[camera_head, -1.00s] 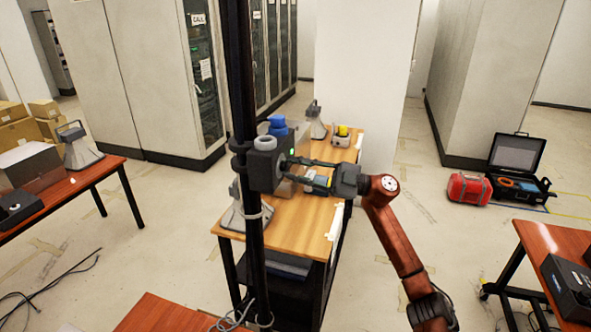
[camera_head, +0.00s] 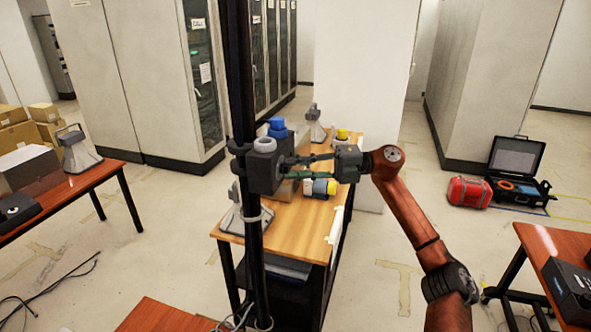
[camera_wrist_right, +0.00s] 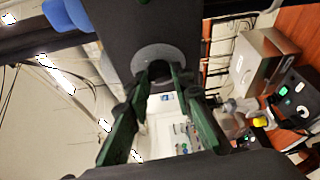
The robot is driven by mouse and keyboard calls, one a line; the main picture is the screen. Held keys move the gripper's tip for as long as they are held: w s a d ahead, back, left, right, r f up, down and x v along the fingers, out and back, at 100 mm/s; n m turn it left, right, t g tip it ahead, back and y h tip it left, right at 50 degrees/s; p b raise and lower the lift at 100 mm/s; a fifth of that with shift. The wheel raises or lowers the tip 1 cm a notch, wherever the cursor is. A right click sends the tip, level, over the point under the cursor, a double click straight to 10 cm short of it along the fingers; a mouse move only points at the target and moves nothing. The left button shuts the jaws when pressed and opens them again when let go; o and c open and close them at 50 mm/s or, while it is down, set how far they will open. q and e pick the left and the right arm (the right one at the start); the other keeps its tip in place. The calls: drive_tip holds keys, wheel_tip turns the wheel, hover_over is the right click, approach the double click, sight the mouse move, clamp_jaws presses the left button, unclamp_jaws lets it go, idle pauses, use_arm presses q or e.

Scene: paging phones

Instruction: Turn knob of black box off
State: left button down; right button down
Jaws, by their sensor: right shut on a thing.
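The black box (camera_head: 262,174) is a dark grey box fixed to the black pole above the wooden table. In the right wrist view its dark face (camera_wrist_right: 125,25) carries a round grey knob (camera_wrist_right: 158,58). My right gripper (camera_head: 288,168) reaches the box from the right, with its fingers pointing at the knob side. In the right wrist view both fingers (camera_wrist_right: 158,78) close around the middle of the knob and grip it. The fingers partly hide the knob, and its exact setting cannot be read. My left gripper is in no view.
The black pole (camera_head: 238,70) stands beside the wooden table (camera_head: 290,237). A red case (camera_head: 468,192) and an open black case (camera_head: 517,178) are on the floor at right.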

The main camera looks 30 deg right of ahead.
drive_tip(key=shift+s+a+r+n+h, duration=0.1)
drive_tip(key=shift+n+h, duration=0.65)
drive_tip(key=shift+n, duration=0.8)
drive_tip(key=shift+r+n+h, duration=0.1)
drive_tip(key=shift+n+h, duration=0.65)
drive_tip(key=shift+n, duration=0.8)
drive_tip(key=shift+f, duration=0.1)
drive_tip(key=c, duration=1.7)
unclamp_jaws()
